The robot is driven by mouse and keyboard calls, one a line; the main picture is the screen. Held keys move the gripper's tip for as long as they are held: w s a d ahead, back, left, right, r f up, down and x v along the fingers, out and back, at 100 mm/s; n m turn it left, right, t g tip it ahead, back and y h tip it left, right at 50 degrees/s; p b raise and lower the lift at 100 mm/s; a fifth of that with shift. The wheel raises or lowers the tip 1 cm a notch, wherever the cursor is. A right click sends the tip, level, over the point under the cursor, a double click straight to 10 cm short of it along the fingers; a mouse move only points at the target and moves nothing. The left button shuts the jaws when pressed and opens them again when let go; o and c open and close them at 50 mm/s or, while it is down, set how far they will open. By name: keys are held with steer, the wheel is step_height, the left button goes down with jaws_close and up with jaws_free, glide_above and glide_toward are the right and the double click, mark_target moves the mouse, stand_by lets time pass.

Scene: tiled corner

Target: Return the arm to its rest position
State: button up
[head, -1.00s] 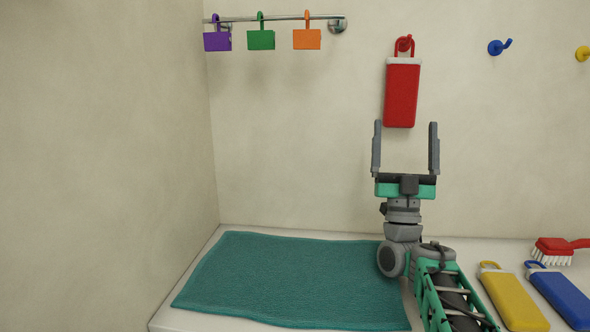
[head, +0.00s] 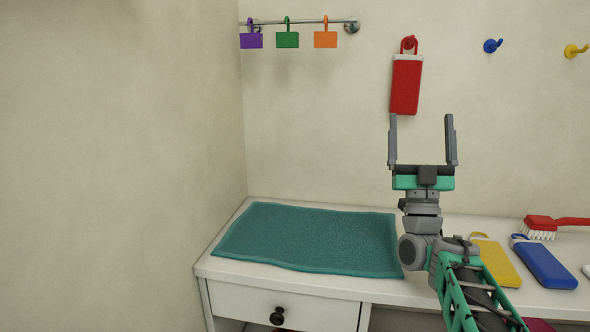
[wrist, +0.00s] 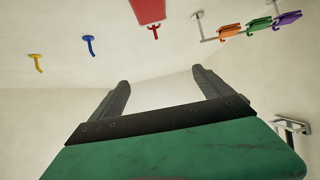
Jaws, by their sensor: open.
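My gripper (head: 422,143) is raised in front of the back wall, its fingers pointing up, open and empty. It also shows in the wrist view (wrist: 158,88), with nothing between the fingers. In the head view the fingertips appear just below a red block-shaped item (head: 406,84) that hangs by its loop from a red hook (head: 409,43). The red item also shows in the wrist view (wrist: 148,10), apart from the fingers. My arm rises from the lower right, in front of the counter.
A white counter (head: 225,268) with a drawer (head: 310,309) holds a teal mat (head: 310,238), a yellow item (head: 497,262), a blue item (head: 545,264) and a red brush (head: 555,225). A rail (head: 300,22) with purple, green and orange tags, a blue hook (head: 492,45) and a yellow hook (head: 575,51) are on the wall.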

steer(key=w+a+n+g+y+p, duration=0.5)
steer(key=a+g+p, duration=0.6)
steer(key=p, duration=0.5)
steer(key=s+f+m+g+p, duration=0.1)
steer(key=s+f+g+p, duration=0.3)
steer(key=s, duration=0.6)
steer(key=s+f+m+g+h+p, duration=0.1)
steer(key=s+f+g+p, duration=0.3)
steer(key=s, duration=0.6)
steer(key=s+f+m+g+p, duration=0.2)
steer(key=s+f+g+p, duration=0.2)
steer(key=s+g+p, duration=0.4)
steer(key=shift+s+d+m+h, duration=0.3)
steer(key=shift+s+h, duration=0.1)
steer(key=shift+s, duration=0.75)
steer(key=shift+r, duration=0.5)
